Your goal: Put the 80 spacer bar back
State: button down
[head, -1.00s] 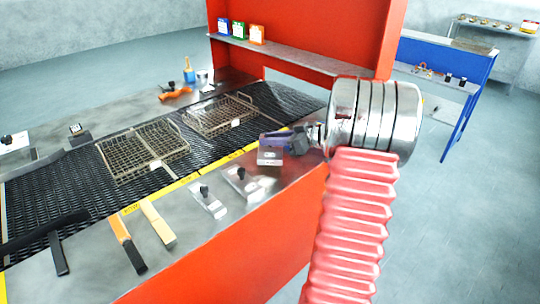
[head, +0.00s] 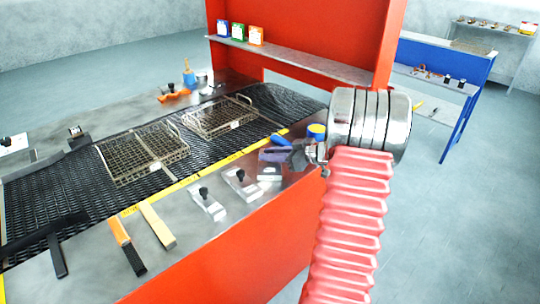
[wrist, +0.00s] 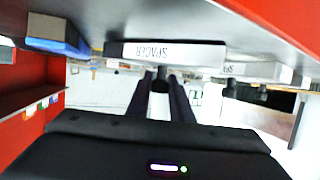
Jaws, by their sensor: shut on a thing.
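My gripper (head: 296,158) is at the near right end of the bench, partly hidden by my wrist in the head view. In the wrist view its two dark fingers (wrist: 161,96) are shut on the black knob of a spacer bar (wrist: 165,54). The bar's white face reads SPACER upside down; no number is legible. In the head view the held bar (head: 269,173) shows small and pale beneath the gripper, at or just above the bench top; contact is unclear. Two similar knobbed metal bars, (head: 207,204) and (head: 241,183), lie left of it.
The mesh belt (head: 85,206) carries two wire baskets, (head: 143,153) and (head: 221,116). A yellow strip (head: 180,184) edges the belt. Orange and cream-handled tools (head: 126,246) lie near left. A blue object (head: 276,140) and a yellow-topped blue item (head: 317,131) are close behind my gripper.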

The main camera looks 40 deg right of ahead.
jog(key=c, duration=1.6)
grip_release()
jog(key=shift+f, duration=0.1)
jog(key=shift+o, duration=0.2)
jog(key=shift+s+r, duration=0.1)
jog(key=shift+r, duration=0.1)
jog(key=v, duration=1.1)
jog(key=shift+s+d+r, duration=0.1)
jog(key=shift+s+d, duration=0.05)
jog(key=shift+s, duration=0.2)
